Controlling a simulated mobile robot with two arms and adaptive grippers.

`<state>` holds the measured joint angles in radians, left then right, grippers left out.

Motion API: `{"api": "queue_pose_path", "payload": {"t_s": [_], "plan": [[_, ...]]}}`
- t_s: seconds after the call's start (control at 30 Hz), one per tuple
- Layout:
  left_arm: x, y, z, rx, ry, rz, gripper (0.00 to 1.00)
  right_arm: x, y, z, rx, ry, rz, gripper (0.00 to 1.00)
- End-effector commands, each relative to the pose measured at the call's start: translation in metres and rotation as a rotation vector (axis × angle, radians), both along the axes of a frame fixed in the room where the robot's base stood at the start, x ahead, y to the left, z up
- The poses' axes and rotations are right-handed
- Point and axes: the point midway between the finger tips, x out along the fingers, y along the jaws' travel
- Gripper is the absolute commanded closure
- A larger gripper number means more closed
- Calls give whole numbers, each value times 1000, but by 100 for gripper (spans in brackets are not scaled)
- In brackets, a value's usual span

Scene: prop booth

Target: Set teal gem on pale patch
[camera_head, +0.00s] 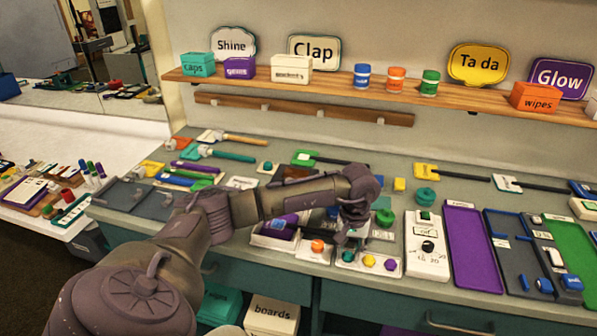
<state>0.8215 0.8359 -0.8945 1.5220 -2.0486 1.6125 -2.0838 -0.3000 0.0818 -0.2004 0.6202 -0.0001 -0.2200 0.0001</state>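My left gripper (350,238) points down over the counter, just above a white tray (345,267) of small coloured gems. A teal gem (348,256) sits on that tray right under the fingertips, beside a yellow gem (369,261) and a purple gem (390,264). The fingers are small and dark, so their opening and any contact with the teal gem are unclear. A small pale square (262,171) farther back bears a teal piece; a pale card (241,183) lies left of it. I cannot tell which is the pale patch. My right gripper is out of view.
An orange piece (318,246) is left of the gem tray. A white dial box (427,262) and a purple tray (473,250) stand to the right. A shelf (340,88) with boxes and jars runs along the wall. Tools crowd the counter's back.

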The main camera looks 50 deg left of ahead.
Motion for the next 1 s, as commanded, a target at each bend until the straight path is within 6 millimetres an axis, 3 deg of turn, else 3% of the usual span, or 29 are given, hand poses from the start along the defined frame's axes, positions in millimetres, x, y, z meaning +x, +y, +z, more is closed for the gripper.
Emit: {"api": "queue_pose_path", "payload": {"t_s": [0.27,1.0], "plan": [[0,0,3,0,0,0,90,0,0,2,0,0,0,60],[0,0,47,1,-1,1,90,0,1,23,1,0,-1,60]]}}
